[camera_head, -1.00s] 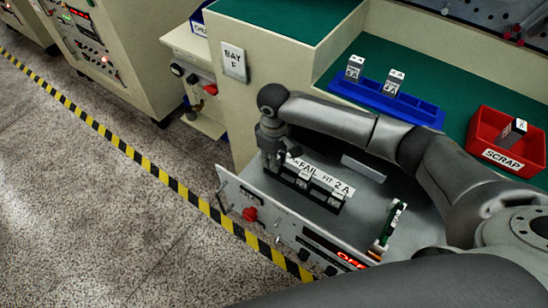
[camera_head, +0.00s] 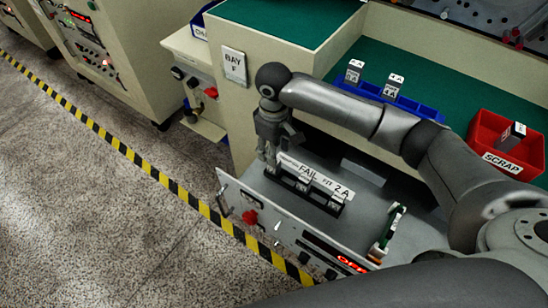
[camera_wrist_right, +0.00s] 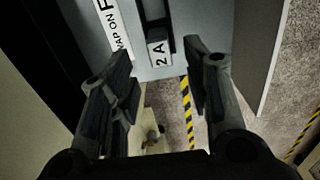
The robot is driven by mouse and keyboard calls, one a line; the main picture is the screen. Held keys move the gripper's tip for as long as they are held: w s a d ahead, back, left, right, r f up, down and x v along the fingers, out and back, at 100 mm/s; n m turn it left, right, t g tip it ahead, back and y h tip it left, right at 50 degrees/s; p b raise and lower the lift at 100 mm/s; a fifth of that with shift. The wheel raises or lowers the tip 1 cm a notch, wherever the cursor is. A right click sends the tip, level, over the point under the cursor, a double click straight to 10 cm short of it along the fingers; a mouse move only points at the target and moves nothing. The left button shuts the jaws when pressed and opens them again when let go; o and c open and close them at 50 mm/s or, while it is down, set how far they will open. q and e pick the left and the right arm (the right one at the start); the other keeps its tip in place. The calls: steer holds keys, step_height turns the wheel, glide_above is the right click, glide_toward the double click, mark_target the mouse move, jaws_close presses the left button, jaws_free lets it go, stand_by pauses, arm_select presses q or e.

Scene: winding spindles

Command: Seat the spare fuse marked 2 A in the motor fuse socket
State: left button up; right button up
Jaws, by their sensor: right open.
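A white-topped fuse marked 2 A (camera_wrist_right: 158,52) shows in the right wrist view at the end of a dark strip, in the gap between my fingers. My right gripper (camera_head: 269,160) is above the left end of this block. In the wrist view its fingers (camera_wrist_right: 160,75) are open, with the 2 A fuse touching neither. The gripper hides the socket beneath it in the head view. My left gripper is not in view.
A blue tray (camera_head: 425,112) holds two fuses. A red SCRAP bin (camera_head: 483,140) holds one. The unit's front has a red display (camera_head: 350,262). A green board (camera_head: 390,230) stands at its right.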

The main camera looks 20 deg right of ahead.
step_height(320, 180, up, 6)
steer(key=shift+f, duration=0.15)
stand_by(0.6)
